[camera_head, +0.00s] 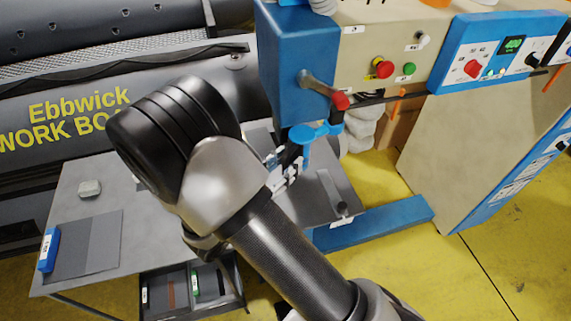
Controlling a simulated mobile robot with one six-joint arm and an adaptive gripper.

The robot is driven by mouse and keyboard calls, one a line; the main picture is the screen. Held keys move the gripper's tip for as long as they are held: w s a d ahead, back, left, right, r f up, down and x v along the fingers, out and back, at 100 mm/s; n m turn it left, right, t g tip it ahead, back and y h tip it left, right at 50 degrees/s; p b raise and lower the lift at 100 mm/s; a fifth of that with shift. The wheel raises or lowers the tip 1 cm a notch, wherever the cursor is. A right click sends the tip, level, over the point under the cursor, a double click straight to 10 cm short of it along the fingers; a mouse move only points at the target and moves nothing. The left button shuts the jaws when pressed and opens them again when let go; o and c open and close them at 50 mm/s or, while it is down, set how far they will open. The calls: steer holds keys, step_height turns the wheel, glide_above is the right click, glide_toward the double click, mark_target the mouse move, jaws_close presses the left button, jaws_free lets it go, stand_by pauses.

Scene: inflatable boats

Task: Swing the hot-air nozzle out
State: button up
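A blue and beige machine stands at the upper middle, its blue housing (289,65) on the left. A grey metal arm with a red knob (340,101) sticks out of this housing, pointing right and slightly down. I cannot tell whether it belongs to the hot-air nozzle. A bright blue part (318,131) sits just below the knob. My gripper (287,165) is a dark and pale shape close below and left of the blue part, largely hidden behind my arm. I cannot tell whether it touches anything or how far its fingers are apart. No nozzle shows clearly.
A control panel (480,58) with buttons is on the right. A blue base beam (385,220) crosses the yellow floor (510,245).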

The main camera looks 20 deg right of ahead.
steer(key=shift+d, duration=0.1)
steer(key=shift+c, duration=0.3)
jaws_close()
stand_by(0.5)
